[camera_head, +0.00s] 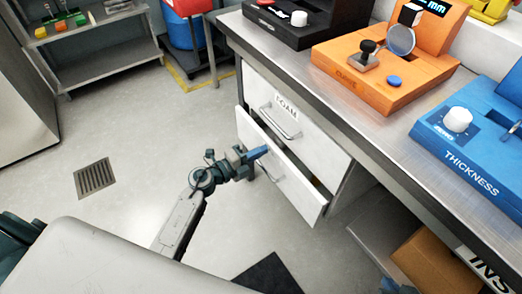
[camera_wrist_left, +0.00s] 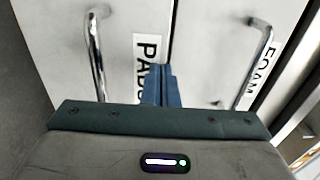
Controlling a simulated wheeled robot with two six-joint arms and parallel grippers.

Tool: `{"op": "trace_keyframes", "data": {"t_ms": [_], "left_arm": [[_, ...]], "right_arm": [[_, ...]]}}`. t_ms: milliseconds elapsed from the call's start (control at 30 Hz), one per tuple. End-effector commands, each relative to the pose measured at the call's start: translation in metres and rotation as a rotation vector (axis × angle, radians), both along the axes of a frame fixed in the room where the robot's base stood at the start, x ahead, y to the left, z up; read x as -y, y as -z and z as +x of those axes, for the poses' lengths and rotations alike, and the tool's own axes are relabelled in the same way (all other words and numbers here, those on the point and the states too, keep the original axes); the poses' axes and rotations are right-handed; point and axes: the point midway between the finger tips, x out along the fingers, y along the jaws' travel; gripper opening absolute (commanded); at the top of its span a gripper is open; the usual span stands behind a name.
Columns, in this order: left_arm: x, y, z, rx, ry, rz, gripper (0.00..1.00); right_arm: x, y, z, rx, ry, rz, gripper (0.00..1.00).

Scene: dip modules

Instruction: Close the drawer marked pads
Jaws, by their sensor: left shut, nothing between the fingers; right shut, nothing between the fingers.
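The drawer marked pads (camera_head: 285,181) is the lower white drawer under the bench. It stands partly pulled out, with a gap behind its front. Its PADS label (camera_wrist_left: 147,60) shows in the left wrist view, its lower end covered by my fingers. Its bar handle (camera_wrist_left: 95,55) is left of the label there. My left gripper (camera_head: 262,152) is shut and empty at the upper part of this drawer front; I cannot tell whether it touches. It also shows in the left wrist view (camera_wrist_left: 161,75). My right gripper (camera_head: 389,284) is shut, mostly cut off at the bottom edge.
The upper drawer marked FOAM (camera_head: 297,118) is shut. The bench top (camera_head: 345,120) above carries an orange device (camera_head: 385,75) and a blue thickness device (camera_head: 475,140). A cardboard box (camera_head: 435,262) sits on a low shelf at right.

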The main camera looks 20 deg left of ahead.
Motion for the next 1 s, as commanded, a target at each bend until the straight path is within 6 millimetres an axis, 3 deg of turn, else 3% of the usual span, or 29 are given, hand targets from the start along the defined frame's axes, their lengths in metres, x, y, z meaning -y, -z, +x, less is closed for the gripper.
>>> {"op": "trace_keyframes", "data": {"t_ms": [467,733,1000], "left_arm": [[0.005,0.0,0.007,0.0,0.0,0.001,0.0],[0.029,-0.002,0.038,0.0,-0.001,-0.001,0.0],[0.033,-0.001,0.043,0.003,0.0,-0.001,0.0]], "right_arm": [[0.0,0.001,-0.001,0.0,0.001,0.003,0.0],[0.006,-0.008,-0.006,-0.088,-0.011,-0.044,0.0],[0.007,-0.006,-0.008,-0.105,-0.012,-0.053,0.0]]}}
